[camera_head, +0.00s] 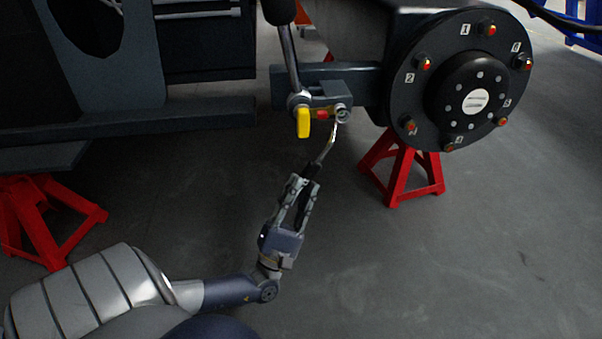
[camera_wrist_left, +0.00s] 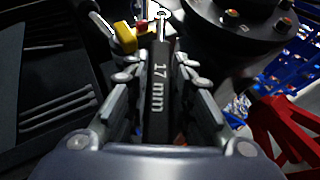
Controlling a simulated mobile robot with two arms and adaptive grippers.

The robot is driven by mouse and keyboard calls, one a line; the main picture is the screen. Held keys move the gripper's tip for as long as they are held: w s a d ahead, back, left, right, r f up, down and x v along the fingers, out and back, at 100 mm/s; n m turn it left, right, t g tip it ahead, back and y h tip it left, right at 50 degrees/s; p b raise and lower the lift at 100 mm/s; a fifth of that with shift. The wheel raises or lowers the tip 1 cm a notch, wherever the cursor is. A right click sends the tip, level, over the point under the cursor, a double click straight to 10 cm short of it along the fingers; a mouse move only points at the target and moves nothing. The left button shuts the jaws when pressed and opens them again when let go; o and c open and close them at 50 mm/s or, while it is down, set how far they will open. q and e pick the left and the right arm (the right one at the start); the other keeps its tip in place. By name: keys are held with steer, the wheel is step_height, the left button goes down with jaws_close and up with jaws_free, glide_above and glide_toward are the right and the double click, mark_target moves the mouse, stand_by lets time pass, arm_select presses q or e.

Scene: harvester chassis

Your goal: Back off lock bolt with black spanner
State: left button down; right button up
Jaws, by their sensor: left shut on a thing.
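My left gripper (camera_head: 309,183) is shut on the black handle of the spanner (camera_head: 313,170). In the left wrist view the spanner handle (camera_wrist_left: 161,95) reads "17 mm" and lies between the fingers of my left gripper (camera_wrist_left: 160,75). The spanner's bright shaft points up to the lock bolt (camera_head: 342,113) on the grey axle bracket. Its head is at or very near the bolt; I cannot tell whether it is seated around it. The bolt end also shows small in the left wrist view (camera_wrist_left: 161,14). My right gripper is not in view.
A yellow tab (camera_head: 303,122) and a red piece (camera_head: 322,115) sit just left of the bolt, below a lever (camera_head: 290,60). The round hub (camera_head: 399,88) with numbered studs is at right. Red stands (camera_head: 400,170) are on the floor. The floor in front is clear.

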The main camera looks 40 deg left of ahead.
arm_select(q)
steer(key=shift+w+a, duration=0.35)
steer(key=shift+a, duration=0.15)
steer(key=shift+b, duration=0.3)
